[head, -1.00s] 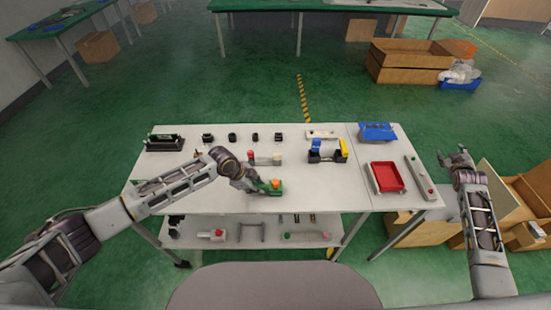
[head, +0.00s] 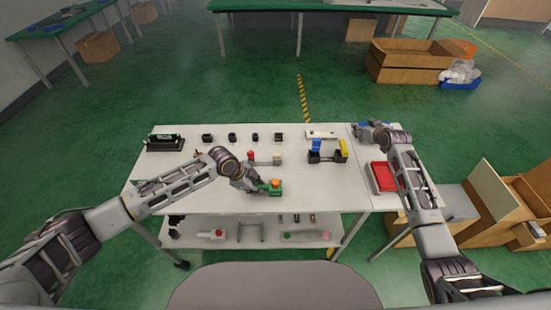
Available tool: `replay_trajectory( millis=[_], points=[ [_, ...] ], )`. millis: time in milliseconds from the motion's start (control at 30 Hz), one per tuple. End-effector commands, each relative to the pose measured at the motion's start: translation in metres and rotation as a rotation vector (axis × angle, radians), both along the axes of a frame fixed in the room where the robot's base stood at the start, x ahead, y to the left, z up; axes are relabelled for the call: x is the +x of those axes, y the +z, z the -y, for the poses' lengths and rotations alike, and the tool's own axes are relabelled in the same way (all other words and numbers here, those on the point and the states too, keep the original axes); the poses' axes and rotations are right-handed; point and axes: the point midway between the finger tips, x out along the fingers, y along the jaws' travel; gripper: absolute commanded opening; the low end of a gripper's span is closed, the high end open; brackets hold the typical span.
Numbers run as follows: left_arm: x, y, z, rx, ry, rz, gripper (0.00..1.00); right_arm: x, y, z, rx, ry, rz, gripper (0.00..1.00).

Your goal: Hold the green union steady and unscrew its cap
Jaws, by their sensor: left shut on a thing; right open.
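The green union (head: 275,190) lies on the white table near its front edge, with an orange cap (head: 275,182) on it. My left gripper (head: 260,187) is shut on the green union from its left side. My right gripper (head: 362,130) is at the back right of the table, over the spot of the blue fixture, apart from the union. Its fingers are small and hard to make out, and the arm hides most of the blue fixture.
Open table lies between the union and the red tray.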

Motion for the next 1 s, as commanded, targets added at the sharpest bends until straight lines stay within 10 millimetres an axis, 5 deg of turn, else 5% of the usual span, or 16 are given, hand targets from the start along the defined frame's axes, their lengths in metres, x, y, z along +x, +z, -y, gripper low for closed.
replay_trajectory(
  millis=[567, 1000],
  points=[
    [0.000, 0.000, 0.000, 0.000, 0.000, 0.000, 0.00, 0.012, 0.054, -0.202, 0.181, 0.252, -0.086, 0.55],
    [0.000, 0.000, 0.000, 0.001, 0.000, 0.000, 0.00, -0.029, 0.093, -0.348, 0.160, 0.518, -0.223, 0.55]
  ],
)
